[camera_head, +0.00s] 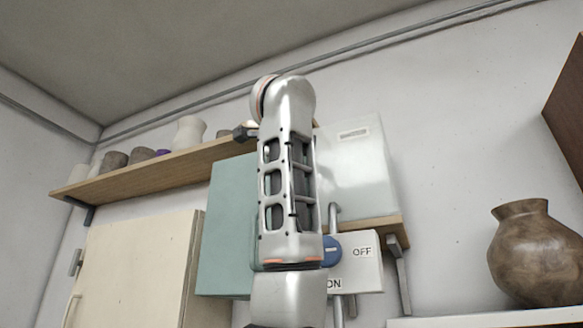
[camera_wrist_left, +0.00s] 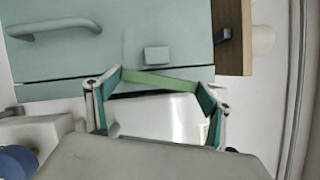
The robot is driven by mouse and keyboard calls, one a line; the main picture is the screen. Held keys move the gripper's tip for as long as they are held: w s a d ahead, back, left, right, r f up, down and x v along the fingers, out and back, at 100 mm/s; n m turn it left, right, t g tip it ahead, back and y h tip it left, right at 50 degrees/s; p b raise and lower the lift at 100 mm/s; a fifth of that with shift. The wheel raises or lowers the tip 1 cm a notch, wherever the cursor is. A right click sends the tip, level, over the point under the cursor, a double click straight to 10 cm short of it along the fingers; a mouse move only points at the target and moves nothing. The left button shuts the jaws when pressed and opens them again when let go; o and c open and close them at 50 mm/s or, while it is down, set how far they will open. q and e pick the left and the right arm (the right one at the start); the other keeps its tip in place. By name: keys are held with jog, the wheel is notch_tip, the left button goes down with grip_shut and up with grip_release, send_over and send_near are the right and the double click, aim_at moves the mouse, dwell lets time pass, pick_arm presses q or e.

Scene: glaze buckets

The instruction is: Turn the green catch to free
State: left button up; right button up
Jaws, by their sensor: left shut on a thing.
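The green catch (camera_wrist_left: 160,80) is a light green bar in the left wrist view, beside the edge of a teal panel (camera_wrist_left: 60,55). My left gripper (camera_wrist_left: 161,84) has its fingertips at the two ends of the bar and is shut on it. I cannot tell which way the catch is set. My right gripper is in neither view.
A switch plate (camera_head: 365,270) with a blue knob (camera_head: 331,251) and ON and OFF labels is close beside my arm. A wooden shelf (camera_head: 150,173) with several pots is at left, above a cream cabinet (camera_head: 135,270). A brown vase (camera_head: 537,255) stands at right.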

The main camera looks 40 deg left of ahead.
pick_arm(q)
jog(key=shift+r+n+g+p, duration=0.15)
jog(key=shift+n+g+p, duration=0.35)
jog(key=shift+n, duration=1)
jog(key=o, duration=1.1)
jog(key=v, duration=1.2)
jog(key=shift+r, duration=0.25)
